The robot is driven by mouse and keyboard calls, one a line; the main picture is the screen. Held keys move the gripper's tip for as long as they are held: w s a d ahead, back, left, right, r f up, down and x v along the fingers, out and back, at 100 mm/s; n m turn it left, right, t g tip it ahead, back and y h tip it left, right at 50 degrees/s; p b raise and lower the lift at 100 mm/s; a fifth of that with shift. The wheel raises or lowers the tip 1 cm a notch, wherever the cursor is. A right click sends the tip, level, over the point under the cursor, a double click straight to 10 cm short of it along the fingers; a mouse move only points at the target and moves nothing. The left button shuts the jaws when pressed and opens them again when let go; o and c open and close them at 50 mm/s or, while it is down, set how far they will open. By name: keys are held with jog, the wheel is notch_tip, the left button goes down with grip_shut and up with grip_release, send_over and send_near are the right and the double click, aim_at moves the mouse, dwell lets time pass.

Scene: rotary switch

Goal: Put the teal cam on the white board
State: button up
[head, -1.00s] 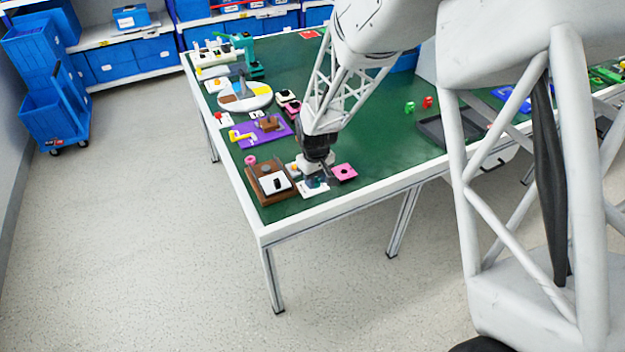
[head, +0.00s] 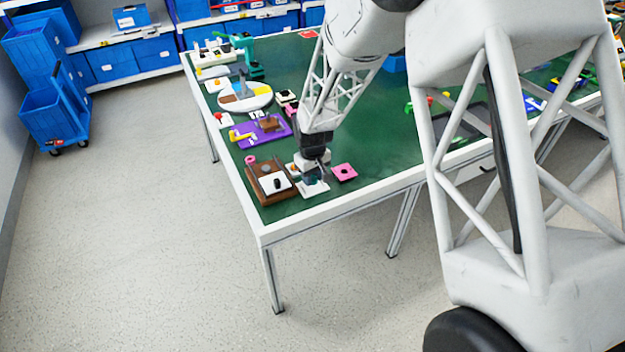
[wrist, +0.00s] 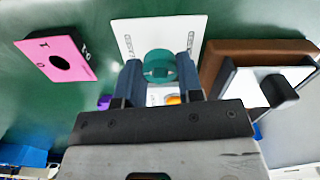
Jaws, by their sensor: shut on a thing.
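The teal cam (wrist: 159,66) is a rounded piece between the two fingers of my gripper (wrist: 160,72) in the wrist view. My gripper is shut on it. The white board (wrist: 165,32) lies flat on the green table, with small dark lettering along both sides. The cam overlaps the board's lower part in this view; I cannot tell whether it touches the board. In the head view, my gripper (head: 313,178) is low over the white board (head: 316,190), and the cam is too small to make out.
A brown base with a white plate and black knob (wrist: 232,48) stands close on the right. The table's front edge (head: 330,214) is near.

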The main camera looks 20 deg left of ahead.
jog(key=shift+f, duration=0.8)
jog(key=shift+f, duration=0.2)
jog(key=o, duration=0.9)
jog(key=shift+r, duration=0.1)
notch_tip(320, 180, up, 12)
jog(key=shift+r, duration=0.1)
dwell(0.6)
